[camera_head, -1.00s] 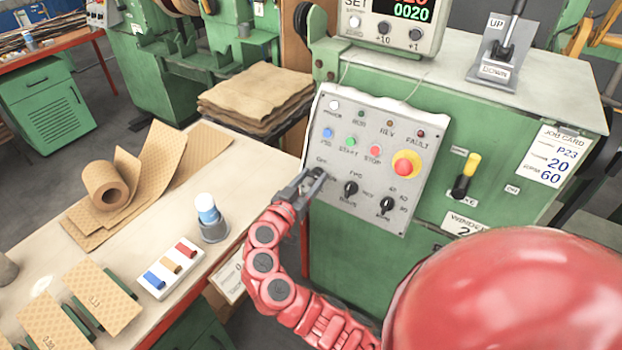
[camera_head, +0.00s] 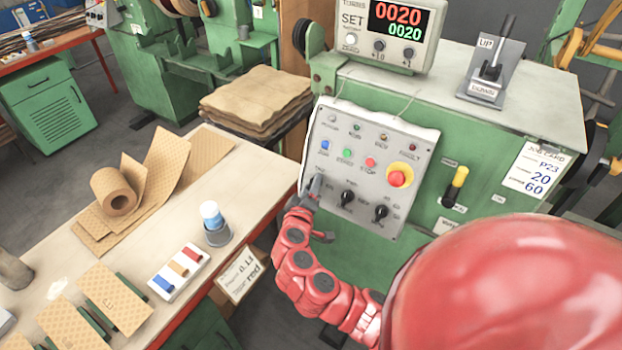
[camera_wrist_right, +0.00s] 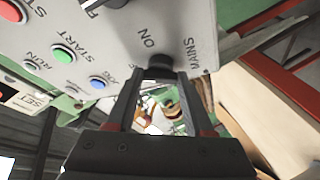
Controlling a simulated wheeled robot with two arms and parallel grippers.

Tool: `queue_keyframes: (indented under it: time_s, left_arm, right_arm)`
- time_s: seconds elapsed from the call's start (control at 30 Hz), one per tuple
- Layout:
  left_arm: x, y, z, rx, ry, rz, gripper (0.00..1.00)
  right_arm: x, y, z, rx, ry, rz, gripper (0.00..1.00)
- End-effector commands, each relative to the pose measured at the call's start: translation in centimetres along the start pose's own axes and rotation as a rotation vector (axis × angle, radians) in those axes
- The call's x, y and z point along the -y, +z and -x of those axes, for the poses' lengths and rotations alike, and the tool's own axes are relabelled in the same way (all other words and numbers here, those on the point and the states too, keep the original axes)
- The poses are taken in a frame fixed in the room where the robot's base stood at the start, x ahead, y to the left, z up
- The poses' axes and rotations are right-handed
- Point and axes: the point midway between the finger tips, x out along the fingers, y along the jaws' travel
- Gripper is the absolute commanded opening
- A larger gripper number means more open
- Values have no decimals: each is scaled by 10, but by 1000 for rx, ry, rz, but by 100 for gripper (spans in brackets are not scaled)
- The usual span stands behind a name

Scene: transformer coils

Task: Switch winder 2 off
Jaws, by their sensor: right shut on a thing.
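Winder 2 is the green machine (camera_head: 465,125) on the right, with a grey control panel (camera_head: 405,150) on its front. My right gripper (camera_head: 317,184) is at the panel's lower left corner. In the right wrist view its two fingers close on the dark mains knob (camera_wrist_right: 160,70), with the words ON and MAINS beside it. The gripper covers most of this knob in the head view, so its exact pointer setting is hidden. The power lamp (camera_head: 333,118) at the panel's upper left looks grey and unlit. My left gripper is out of view.
Two more black knobs (camera_head: 347,198) and a red emergency button (camera_head: 398,175) sit right of my gripper. A yellow-handled lever (camera_head: 456,185) is farther right. The counter (camera_head: 395,30) shows 0020.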

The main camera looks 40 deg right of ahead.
Motion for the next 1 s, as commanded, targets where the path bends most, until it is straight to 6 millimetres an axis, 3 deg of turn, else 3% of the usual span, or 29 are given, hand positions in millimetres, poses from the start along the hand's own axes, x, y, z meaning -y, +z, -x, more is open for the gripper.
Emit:
queue_keyframes:
  time_s: [0.03, 0.4, 0.7, 1.0]
  left_arm:
    - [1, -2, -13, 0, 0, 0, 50]
    - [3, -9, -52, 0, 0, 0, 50]
    - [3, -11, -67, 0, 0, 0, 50]
    - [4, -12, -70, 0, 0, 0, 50]
  right_arm:
    - [-7, -3, 1, 2, -16, 40, 0]
    - [-6, -4, 1, -3, -125, 310, 0]
    - [-5, -2, 0, 1, -171, 428, 0]
    - [-3, -1, -1, 0, -183, 460, 0]
